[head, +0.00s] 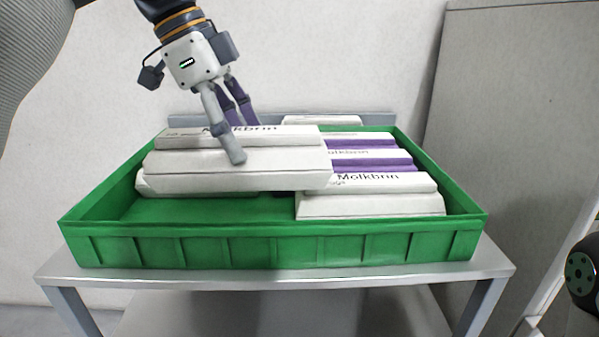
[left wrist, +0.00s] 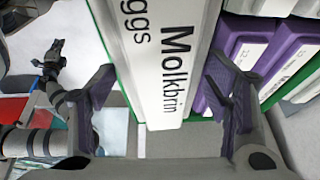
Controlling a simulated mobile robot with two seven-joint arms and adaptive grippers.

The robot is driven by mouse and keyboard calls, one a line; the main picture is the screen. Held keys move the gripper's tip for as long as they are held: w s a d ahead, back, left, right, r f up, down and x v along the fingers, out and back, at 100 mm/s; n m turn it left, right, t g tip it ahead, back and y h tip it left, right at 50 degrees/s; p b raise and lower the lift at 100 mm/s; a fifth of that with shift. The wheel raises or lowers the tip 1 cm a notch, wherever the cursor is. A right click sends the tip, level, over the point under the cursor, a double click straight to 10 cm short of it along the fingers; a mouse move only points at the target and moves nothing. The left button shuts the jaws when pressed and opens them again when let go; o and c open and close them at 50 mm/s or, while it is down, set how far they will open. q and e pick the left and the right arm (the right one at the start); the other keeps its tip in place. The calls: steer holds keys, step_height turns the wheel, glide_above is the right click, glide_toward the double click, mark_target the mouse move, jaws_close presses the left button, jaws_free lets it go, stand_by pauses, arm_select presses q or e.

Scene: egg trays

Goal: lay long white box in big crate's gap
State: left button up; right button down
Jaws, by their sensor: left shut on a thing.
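A long white box (head: 285,160) with "Molkbrin" lettering is held level above the left part of the big green crate (head: 330,250). My left gripper (head: 242,140) is shut across it; the lettering shows between the fingers in the left wrist view (left wrist: 155,60). Several white and purple boxes lie in the crate's right half, the nearest one white (head: 370,205). Another white box shows partly beneath the held one at left. Bare green floor (head: 185,210) shows at the crate's front left. In the left wrist view, my right gripper (left wrist: 52,60) appears small and dark at left; its jaws are unclear.
The crate stands on a grey table (head: 290,283), with a narrow table edge in front. A white wall is behind it and a grey panel (head: 520,110) stands at the right. The crate's raised walls surround the boxes.

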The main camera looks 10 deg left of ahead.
arm_select(q)
steer(key=a+f, duration=0.3)
steer(key=a, duration=0.1)
steer(key=a+f, duration=0.4)
steer(key=shift+w+a+f, duration=0.1)
steer(key=shift+w+a, duration=0.05)
steer(key=shift+w, duration=0.05)
step_height(320, 180, down, 3)
steer(key=o, duration=2)
steer(key=shift+f, duration=0.1)
steer(key=v, duration=1.2)
